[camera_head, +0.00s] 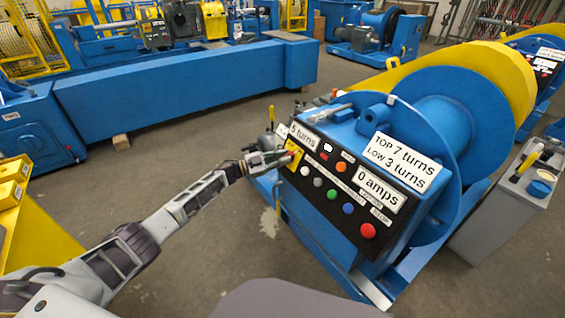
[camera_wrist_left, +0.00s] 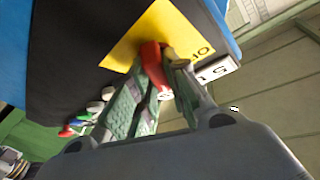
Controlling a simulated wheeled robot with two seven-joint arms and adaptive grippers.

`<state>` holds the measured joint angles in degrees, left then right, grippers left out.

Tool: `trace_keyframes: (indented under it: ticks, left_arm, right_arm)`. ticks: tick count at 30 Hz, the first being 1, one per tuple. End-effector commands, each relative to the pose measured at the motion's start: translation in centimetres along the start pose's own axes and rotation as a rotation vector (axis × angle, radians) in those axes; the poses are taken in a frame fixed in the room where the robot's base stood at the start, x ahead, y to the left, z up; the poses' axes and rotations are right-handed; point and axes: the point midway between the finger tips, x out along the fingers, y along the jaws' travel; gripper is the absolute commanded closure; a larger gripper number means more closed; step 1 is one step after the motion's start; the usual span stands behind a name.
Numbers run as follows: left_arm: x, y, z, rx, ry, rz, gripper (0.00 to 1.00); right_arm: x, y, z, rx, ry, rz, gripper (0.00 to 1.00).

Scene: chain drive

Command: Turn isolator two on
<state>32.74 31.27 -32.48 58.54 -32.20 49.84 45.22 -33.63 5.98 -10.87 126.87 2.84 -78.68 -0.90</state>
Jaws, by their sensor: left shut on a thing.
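A red isolator handle (camera_head: 293,147) sits on a yellow plate (camera_head: 292,163) at the left end of the black control panel (camera_head: 335,208). My left gripper (camera_head: 284,155) reaches it from the left and is shut on it. In the left wrist view the red handle (camera_wrist_left: 151,56) stands out from the yellow plate (camera_wrist_left: 160,33), between the fingertips of my left gripper (camera_wrist_left: 161,78). Black marks like O and I show near the plate's right corner. The fingers partly hide the handle, and I cannot tell its exact angle. My right gripper is not in view.
Buttons sit right of the handle, including a green one (camera_head: 332,194), a blue one (camera_head: 348,208) and a big red one (camera_head: 368,230). Behind the panel stands a large blue drum (camera_head: 450,115). The floor left of the machine is mostly clear.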

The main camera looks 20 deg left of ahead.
Motion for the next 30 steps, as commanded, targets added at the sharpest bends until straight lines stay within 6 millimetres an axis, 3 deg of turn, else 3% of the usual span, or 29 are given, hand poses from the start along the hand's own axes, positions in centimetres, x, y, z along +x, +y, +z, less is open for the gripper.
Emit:
trace_keyframes:
  ticks: [12, 29, 30]
  left_arm:
    - [0.0, -0.2, 0.1, 0.198, -0.002, 0.139, 1.00]
    - [0.0, -0.2, 0.0, 0.233, -0.001, 0.163, 1.00]
    - [0.0, -0.2, 0.0, 0.233, -0.001, 0.163, 0.81]
  right_arm:
    - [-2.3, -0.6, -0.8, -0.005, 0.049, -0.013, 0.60]
    - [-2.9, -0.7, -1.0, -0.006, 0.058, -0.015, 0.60]
    - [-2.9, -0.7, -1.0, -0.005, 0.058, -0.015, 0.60]
